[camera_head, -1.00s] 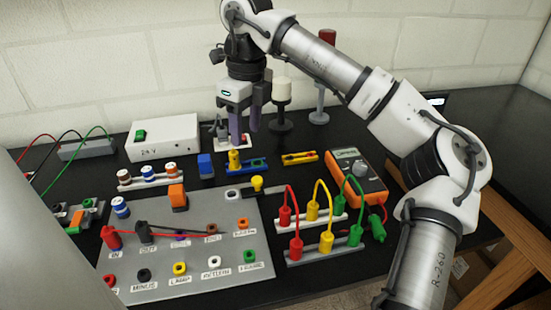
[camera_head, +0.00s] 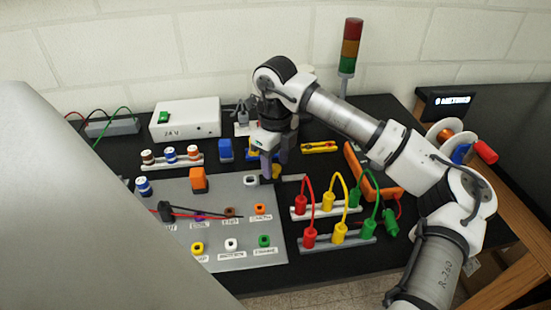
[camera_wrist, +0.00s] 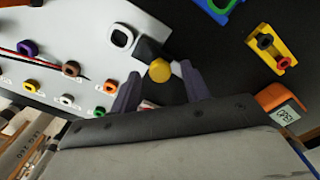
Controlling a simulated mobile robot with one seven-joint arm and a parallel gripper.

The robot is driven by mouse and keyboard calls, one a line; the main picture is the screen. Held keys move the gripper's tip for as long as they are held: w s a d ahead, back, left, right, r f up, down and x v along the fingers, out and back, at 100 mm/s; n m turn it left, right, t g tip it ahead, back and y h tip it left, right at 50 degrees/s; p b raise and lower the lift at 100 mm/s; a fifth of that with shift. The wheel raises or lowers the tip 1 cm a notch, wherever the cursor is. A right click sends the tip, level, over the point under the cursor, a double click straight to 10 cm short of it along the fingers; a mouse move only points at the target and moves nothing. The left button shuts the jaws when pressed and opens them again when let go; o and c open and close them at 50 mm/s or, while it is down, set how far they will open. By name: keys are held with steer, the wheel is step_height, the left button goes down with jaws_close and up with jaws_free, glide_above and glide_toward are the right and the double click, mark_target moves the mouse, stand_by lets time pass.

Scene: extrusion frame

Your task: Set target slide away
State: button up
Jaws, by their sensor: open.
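The slide has a round yellow knob (camera_wrist: 160,70) on a dark strip at the edge of the grey board (camera_head: 230,184). In the head view the knob (camera_head: 276,171) shows just under my gripper. My gripper (camera_wrist: 163,90) is open, with one purple-grey finger on each side of the knob in the wrist view. I cannot tell whether the fingers touch it. In the head view my gripper (camera_head: 273,168) points down over the board's upper right corner. My gripper hides part of the slide's strip.
Red, yellow and green cable plugs (camera_head: 337,202) stand in racks to the right, close to my gripper. An orange meter (camera_head: 374,190) lies behind them. Behind my gripper are a yellow clip (camera_head: 319,147), a blue block (camera_head: 226,149) and a white power box (camera_head: 185,118).

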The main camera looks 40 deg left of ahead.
steer(key=shift+f, duration=0.3)
jaws_close()
steer(key=shift+w+d+f+b, duration=0.1)
steer(key=shift+w+d+b, duration=0.75)
steer(key=shift+w+d, duration=0.3)
steer(key=shift+w, duration=0.25)
jaws_free()
steer(key=shift+r, duration=0.2)
step_height(320, 180, up, 14)
steer(key=b, duration=0.2)
